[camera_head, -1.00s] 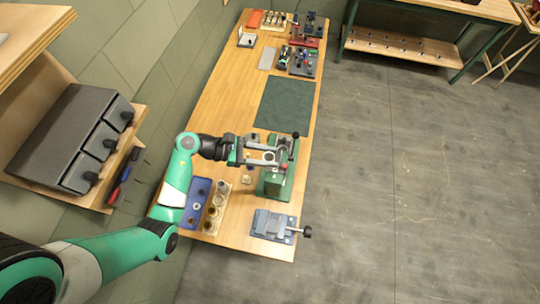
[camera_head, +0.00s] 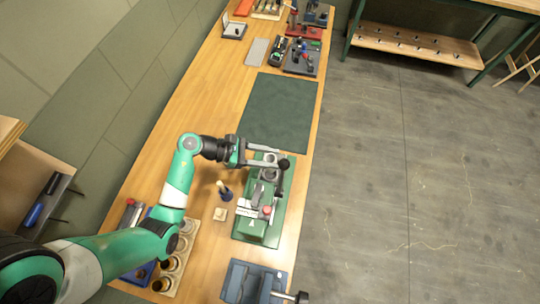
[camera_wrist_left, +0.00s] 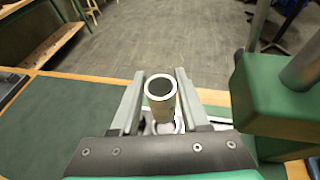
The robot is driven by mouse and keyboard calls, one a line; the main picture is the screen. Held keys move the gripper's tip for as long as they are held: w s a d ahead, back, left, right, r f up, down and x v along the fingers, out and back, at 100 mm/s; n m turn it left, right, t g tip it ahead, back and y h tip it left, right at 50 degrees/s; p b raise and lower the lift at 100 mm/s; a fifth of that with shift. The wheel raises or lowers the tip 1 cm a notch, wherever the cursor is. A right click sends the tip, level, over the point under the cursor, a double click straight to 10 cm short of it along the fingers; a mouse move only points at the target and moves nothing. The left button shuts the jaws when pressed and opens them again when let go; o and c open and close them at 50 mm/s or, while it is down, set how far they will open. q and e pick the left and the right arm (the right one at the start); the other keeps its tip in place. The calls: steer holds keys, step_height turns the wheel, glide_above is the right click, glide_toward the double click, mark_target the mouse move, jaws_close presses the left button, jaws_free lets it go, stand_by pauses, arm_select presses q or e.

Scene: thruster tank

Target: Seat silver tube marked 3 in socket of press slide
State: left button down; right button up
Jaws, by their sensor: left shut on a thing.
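My left gripper (camera_head: 268,156) is shut on a silver tube (camera_wrist_left: 161,88). In the left wrist view the tube stands upright between the two fingers, with its open dark top facing the camera. Its number is not legible. The green press (camera_head: 248,229) stands on the bench, with a black knob (camera_head: 284,164) at its far end and a red knob (camera_head: 267,210) nearer. The gripper is over the far end of the press. The slide's socket is not clear, and I cannot tell whether the tube's lower end touches it. My right gripper is not in view.
A green block (camera_wrist_left: 277,98) with metal posts stands close right of the fingers in the left wrist view. A dark green mat (camera_head: 278,110) lies beyond the press. A blue-grey vise (camera_head: 250,283) and a wooden rack of cups (camera_head: 180,262) are nearer.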

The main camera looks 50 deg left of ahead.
arm_select(q)
steer(key=shift+f, duration=0.35)
step_height(320, 180, down, 6)
steer(key=b, duration=0.6)
steer(key=shift+f, duration=0.25)
steer(key=shift+c, duration=1.6)
jaws_free()
steer(key=p+v, duration=0.1)
steer(key=v, duration=1)
steer(key=shift+s+a+r, duration=0.15)
steer(key=shift+s+a, duration=0.05)
steer(key=shift+a, duration=0.05)
